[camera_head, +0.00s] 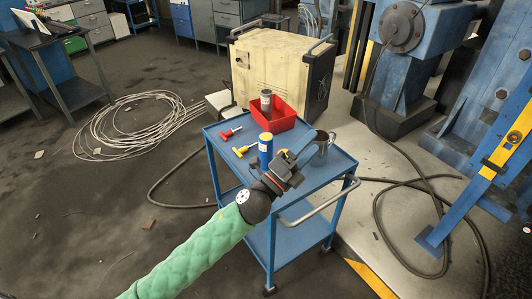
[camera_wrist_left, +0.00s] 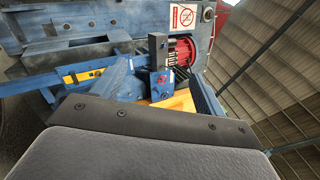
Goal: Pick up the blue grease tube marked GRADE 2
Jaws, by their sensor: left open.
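A blue tube with a yellow cap and a pale label (camera_head: 265,148) stands upright on the top of a blue cart (camera_head: 226,173). The lettering on its label is too small to read. My left gripper (camera_head: 303,154) is over the cart top, just right of the tube in the picture, tilted up to the right. It is open, and no object shows between its fingers. Whether it touches the tube cannot be told. The left wrist view does not show the tube; a grey pad and dark bar fill its lower part.
A red bin (camera_head: 285,118) with a grey can (camera_head: 266,99) stands at the cart's back. A red T-handle tool (camera_head: 228,133) and a yellow one (camera_head: 243,150) lie left of the tube. A metal cup (camera_head: 324,150) stands right of my gripper. Cables (camera_head: 130,128) lie on the floor.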

